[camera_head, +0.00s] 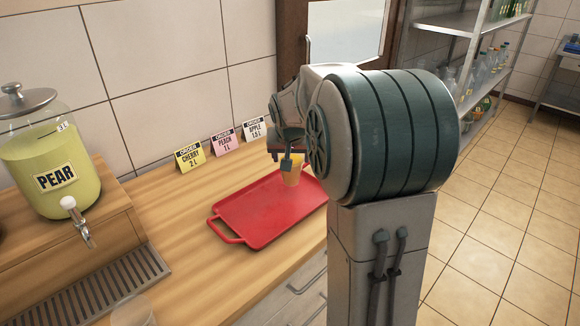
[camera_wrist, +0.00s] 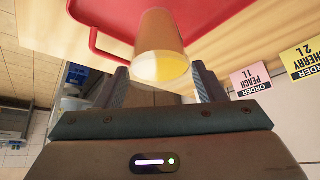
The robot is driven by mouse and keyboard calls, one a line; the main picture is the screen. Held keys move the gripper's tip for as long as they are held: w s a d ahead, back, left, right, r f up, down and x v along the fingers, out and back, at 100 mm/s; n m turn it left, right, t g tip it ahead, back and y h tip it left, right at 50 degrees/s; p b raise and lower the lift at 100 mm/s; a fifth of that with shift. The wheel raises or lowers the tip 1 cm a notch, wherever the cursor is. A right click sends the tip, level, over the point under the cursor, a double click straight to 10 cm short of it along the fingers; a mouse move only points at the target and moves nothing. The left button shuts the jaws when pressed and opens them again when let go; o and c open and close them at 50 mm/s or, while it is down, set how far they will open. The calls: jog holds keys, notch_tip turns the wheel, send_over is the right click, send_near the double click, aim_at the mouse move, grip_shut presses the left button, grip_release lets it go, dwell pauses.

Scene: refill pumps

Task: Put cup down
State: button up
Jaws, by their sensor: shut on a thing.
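A cup with yellow-orange liquid (camera_head: 292,175) is in my gripper (camera_head: 288,162), over the right part of the red tray (camera_head: 250,215) in the head view. In the wrist view the cup (camera_wrist: 161,50) stands between the two fingers of my gripper (camera_wrist: 160,85), with the red tray (camera_wrist: 200,18) beyond it. My gripper is shut on the cup. I cannot tell whether the cup's base touches the tray. My arm hides the tray's right end in the head view.
A dispenser labelled PEAR (camera_head: 50,165) stands on a wooden stand at the left. Order cards for cherry (camera_head: 189,156), peach (camera_head: 225,142) and apple (camera_head: 255,129) stand behind the tray. The wooden counter (camera_head: 165,205) is bare between the dispenser and the tray.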

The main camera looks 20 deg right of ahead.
jog(key=shift+f, duration=1.95)
jog(key=shift+f, duration=0.2)
jog(key=o, duration=1.5)
jog(key=shift+r, duration=0.1)
jog(key=shift+s, duration=0.1)
jog(key=shift+r, duration=0.25)
jog(key=v, duration=1.2)
jog(key=s+a+f+n+g, duration=0.1)
jog(key=s+a+f, duration=0.2)
jog(key=s, duration=0.4)
jog(key=s+a+f+n+g+y, duration=0.1)
jog(key=s+a+f+n, duration=0.1)
jog(key=s, duration=0.6)
jog(key=s+a+f+n+y, duration=0.1)
jog(key=s+a+f, duration=0.3)
jog(key=s, duration=0.3)
jog(key=shift+s+a+f+g, duration=0.25)
jog(key=shift+f+g, duration=0.15)
jog(key=shift+f, duration=0.2)
